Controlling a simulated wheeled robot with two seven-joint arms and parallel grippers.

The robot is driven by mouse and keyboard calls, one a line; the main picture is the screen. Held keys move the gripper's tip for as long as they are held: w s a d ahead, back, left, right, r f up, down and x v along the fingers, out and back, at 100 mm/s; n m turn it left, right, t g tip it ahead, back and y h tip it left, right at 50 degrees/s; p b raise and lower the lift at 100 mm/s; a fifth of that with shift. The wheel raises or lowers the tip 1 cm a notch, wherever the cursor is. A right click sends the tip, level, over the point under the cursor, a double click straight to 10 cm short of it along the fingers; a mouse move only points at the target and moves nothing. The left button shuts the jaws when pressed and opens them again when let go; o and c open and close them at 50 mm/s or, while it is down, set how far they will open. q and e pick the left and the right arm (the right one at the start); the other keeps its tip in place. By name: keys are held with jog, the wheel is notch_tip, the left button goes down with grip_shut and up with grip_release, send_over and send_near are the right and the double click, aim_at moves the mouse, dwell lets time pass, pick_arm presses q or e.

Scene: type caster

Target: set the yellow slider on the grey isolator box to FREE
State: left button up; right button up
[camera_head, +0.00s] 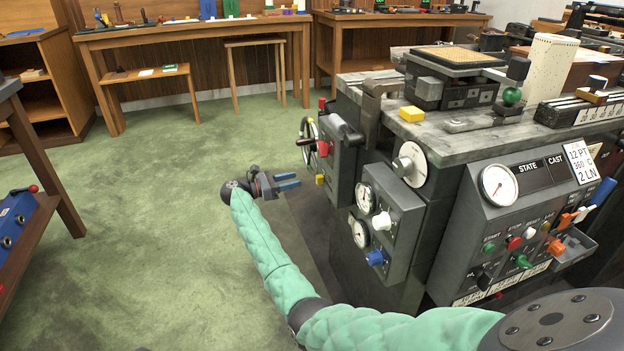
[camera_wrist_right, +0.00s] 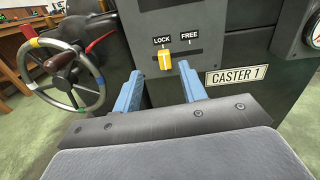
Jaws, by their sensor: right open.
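The grey isolator box (camera_wrist_right: 178,20) is ahead in the right wrist view, with a LOCK label on the left and a FREE label on the right. The yellow slider (camera_wrist_right: 165,60) is a small upright tab on its lower part, below LOCK and left of FREE. My right gripper (camera_wrist_right: 160,69) is open, its blue fingers apart, with the slider showing between the tips. No contact shows. In the head view my right gripper (camera_head: 288,181) is left of the machine, and a small yellow piece (camera_head: 320,180) shows just beyond it. My left gripper is out of view.
A spoked handwheel (camera_wrist_right: 66,75) stands left of the box, with a red lever (camera_wrist_right: 100,41) near it. A CASTER 1 plate (camera_wrist_right: 237,75) is to the right. The machine with its gauges (camera_head: 410,165) stands right of my arm. Green floor on the left is clear.

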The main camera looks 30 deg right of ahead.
aim_at(320, 180)
jog(key=x, duration=0.7)
jog(key=shift+s+d+f+m, duration=0.3)
jog(key=shift+s+d+f, duration=0.05)
jog(key=shift+c, duration=0.2)
grip_shut()
